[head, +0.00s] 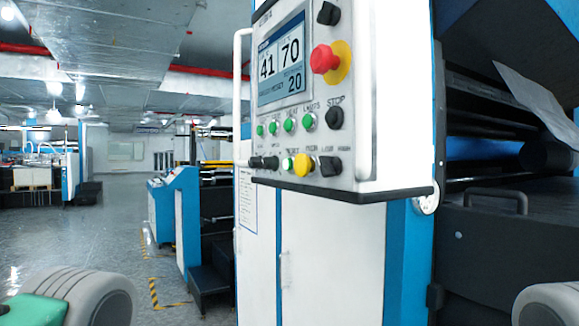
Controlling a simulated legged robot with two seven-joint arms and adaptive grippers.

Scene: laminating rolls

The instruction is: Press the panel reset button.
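A control panel (345,160) fills the upper middle of the head view, mounted on a white and blue cabinet. In its bottom row, a green, brightly lit button (288,164) sits under a small label that seems to read RESET. A yellow button (303,165) is just right of it, and black knobs (270,163) are to its left. Grey rounded parts of my arms show at the lower left and lower right corners, well below the panel. Neither gripper's fingers are in view, and nothing touches the panel.
A red emergency stop knob (324,59) on a yellow base and a row of green buttons (289,125) lie above. A screen (284,62) shows 41, 70 and 20. Dark machine rollers (505,140) are at right. Open floor (110,235) lies left.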

